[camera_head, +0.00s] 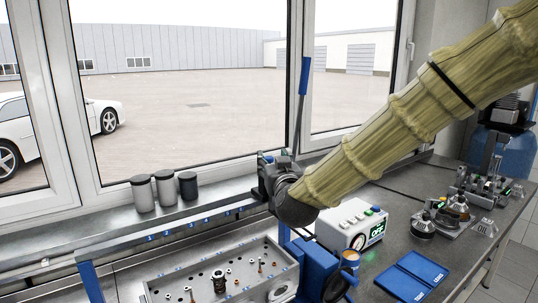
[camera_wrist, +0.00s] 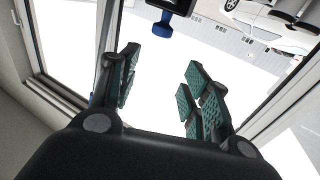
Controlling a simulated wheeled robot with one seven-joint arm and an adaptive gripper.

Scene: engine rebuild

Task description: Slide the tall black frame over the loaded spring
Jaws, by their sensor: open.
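My gripper (camera_head: 267,160) is raised above the bench by the window, with its fingers only small and partly seen in the head view. In the wrist view my gripper (camera_wrist: 158,82) is open, with green ridged pads well apart and nothing between them. A dark upright part (camera_head: 219,281) stands in the metal tray and may be the loaded spring; its details are too small to tell. I cannot clearly pick out the tall black frame. A black part with a blue knob (camera_wrist: 163,24) shows beyond the fingertips in the wrist view, apart from them.
A grey metal tray (camera_head: 160,290) with small parts is at the front. A blue-handled lever (camera_head: 303,85) rises behind my arm. A blue vice-like device (camera_head: 318,262), a white box with a green display (camera_head: 350,224) and blue cases (camera_head: 412,277) stand to the right. Canisters (camera_head: 143,194) line the sill.

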